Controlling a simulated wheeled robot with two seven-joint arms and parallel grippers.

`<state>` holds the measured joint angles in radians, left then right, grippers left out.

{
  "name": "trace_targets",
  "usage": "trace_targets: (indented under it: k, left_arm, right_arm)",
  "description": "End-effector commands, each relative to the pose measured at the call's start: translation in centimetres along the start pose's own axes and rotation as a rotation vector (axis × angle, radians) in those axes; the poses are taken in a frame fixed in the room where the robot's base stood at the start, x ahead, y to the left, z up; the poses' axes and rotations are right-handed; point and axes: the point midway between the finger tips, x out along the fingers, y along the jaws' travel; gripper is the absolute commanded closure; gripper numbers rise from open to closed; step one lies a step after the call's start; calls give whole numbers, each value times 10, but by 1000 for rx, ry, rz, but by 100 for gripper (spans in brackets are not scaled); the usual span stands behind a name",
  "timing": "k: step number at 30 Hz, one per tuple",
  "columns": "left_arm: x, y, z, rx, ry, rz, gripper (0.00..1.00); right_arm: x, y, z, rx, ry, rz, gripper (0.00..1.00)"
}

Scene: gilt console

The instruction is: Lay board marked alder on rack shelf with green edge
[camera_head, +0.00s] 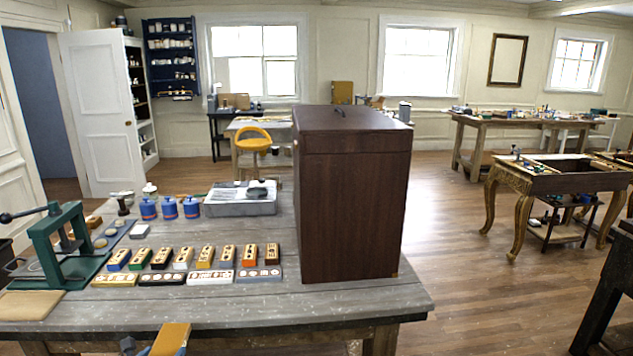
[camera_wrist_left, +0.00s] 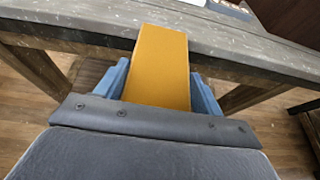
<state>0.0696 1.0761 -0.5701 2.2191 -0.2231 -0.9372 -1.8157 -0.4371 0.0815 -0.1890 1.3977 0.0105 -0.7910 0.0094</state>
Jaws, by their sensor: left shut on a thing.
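My left gripper (camera_head: 155,349) is at the bottom of the head view, in front of the bench's near edge. It is shut on a yellow-ochre board (camera_head: 171,338). In the left wrist view the board (camera_wrist_left: 160,68) sticks out flat between the two blue fingers; its visible face is plain, with no mark to read. A tall dark brown wooden cabinet (camera_head: 352,200) stands upright on the bench; only closed faces show. No shelf with a green edge can be made out. My right gripper is not in view.
The grey bench (camera_head: 250,318) carries a green press (camera_head: 62,245) at left, rows of small labelled blocks (camera_head: 184,257), blue jars (camera_head: 169,208) and a grey tray (camera_head: 240,203). The bench's front strip is clear. Other tables (camera_head: 560,173) stand farther right.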

Motion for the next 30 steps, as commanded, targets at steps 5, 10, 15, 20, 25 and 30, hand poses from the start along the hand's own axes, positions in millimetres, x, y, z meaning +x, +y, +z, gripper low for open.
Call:
trace_targets:
  k: [5,10,15,20,25,30]
  left_arm:
    - [-14,-53,-11,-3,0,-12,62]
    - [-26,-103,-19,10,0,-41,62]
    - [-34,-141,-26,21,0,-61,62]
    - [-37,-159,-30,26,0,-64,62]
    - [-38,-166,-32,29,0,-67,62]
    - [-38,-166,-33,30,0,-66,62]
  right_arm:
    - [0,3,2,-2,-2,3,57]
    - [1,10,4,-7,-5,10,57]
    - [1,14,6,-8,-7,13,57]
    - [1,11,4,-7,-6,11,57]
    - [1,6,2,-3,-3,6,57]
    - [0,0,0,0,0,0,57]
